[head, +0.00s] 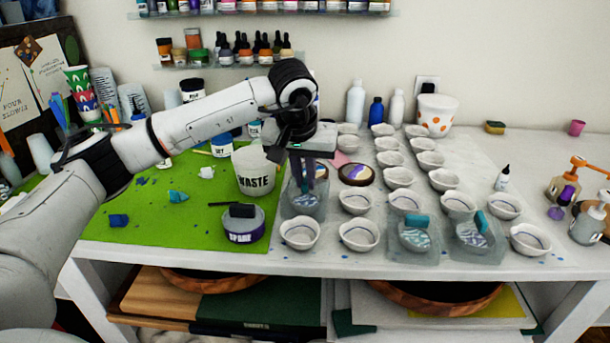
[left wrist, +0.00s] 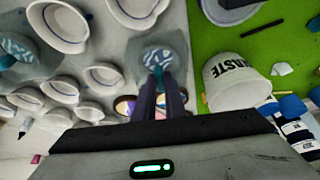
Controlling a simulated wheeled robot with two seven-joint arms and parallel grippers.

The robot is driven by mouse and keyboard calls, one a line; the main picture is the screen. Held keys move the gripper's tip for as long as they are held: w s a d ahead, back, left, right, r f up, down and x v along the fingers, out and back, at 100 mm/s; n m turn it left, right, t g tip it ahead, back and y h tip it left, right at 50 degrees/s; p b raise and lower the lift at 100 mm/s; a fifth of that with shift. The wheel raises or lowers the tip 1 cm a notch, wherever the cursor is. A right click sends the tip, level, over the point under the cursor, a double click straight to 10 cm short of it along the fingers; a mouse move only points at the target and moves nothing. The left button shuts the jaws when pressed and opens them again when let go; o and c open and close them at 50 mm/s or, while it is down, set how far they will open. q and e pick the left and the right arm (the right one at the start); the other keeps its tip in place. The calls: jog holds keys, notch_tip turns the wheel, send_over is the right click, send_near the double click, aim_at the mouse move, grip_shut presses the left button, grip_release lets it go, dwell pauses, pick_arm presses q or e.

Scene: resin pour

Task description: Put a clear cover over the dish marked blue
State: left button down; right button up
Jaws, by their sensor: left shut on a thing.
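My left gripper (head: 308,188) points down at the left end of the dish rows and is shut on a clear cover (head: 318,211). This cover also shows in the left wrist view (left wrist: 141,73), below my fingertips (left wrist: 163,92). A dish with a blue-and-white wavy pattern (left wrist: 157,57) shows through it. I cannot tell whether the cover rests on the table. Two more clear covers with teal handles stand over patterned dishes, one at the middle (head: 419,240) and one at the right (head: 477,238). Which dish is marked blue is unclear. My right gripper is not in view.
Several open white dishes (head: 300,233) stand close around the covers. A white WASTE tub (head: 254,170) and a purple-labelled tub (head: 243,227) stand on the green mat (head: 110,222) to the left. Bottles (head: 355,103) stand behind. Pump bottles (head: 588,222) are far right.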

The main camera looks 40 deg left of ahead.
pick_arm(q)
jog(key=c, duration=1.7)
grip_release()
jog(key=shift+c, duration=0.2)
jog(key=shift+s+r, duration=0.15)
jog(key=shift+r, duration=0.2)
jog(key=v, duration=0.9)
jog(key=shift+s+r, duration=0.15)
jog(key=shift+r, duration=0.1)
jog(key=shift+d+f, duration=0.1)
